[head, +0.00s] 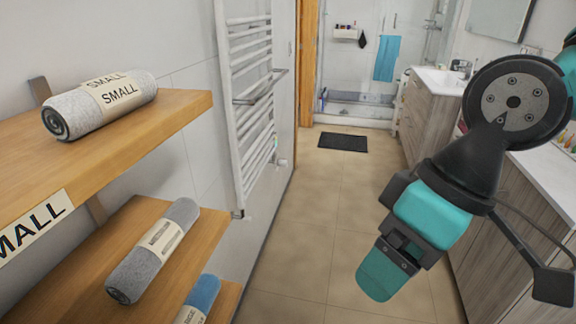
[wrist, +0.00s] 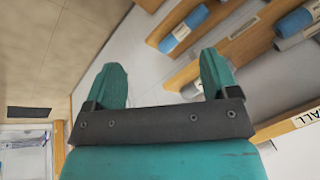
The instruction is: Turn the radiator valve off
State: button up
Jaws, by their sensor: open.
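A white towel radiator (head: 240,90) hangs on the left wall in the head view, beyond the wooden shelves. A small fitting (head: 238,213) shows at its near lower end, and a small white piece (head: 283,163) shows low on its far side. I cannot tell which is the valve, or how it is set. My gripper (head: 385,272) is at the right, well apart from the radiator, pointing down over the floor. In the wrist view its two teal fingers (wrist: 165,78) are spread apart with nothing between them. The wrist view shows no clear valve.
Wooden shelves (head: 190,106) with rolled towels jut out at the left. A wood-fronted vanity (head: 430,125) with a sink lines the right. The tiled floor (head: 325,205) between is clear, apart from a dark mat (head: 343,141) near the shower.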

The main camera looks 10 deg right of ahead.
aim_at(281, 162)
jog(key=z, duration=0.15)
jog(key=i, duration=0.8)
jog(key=z, duration=0.4)
jog(key=i, duration=1.9)
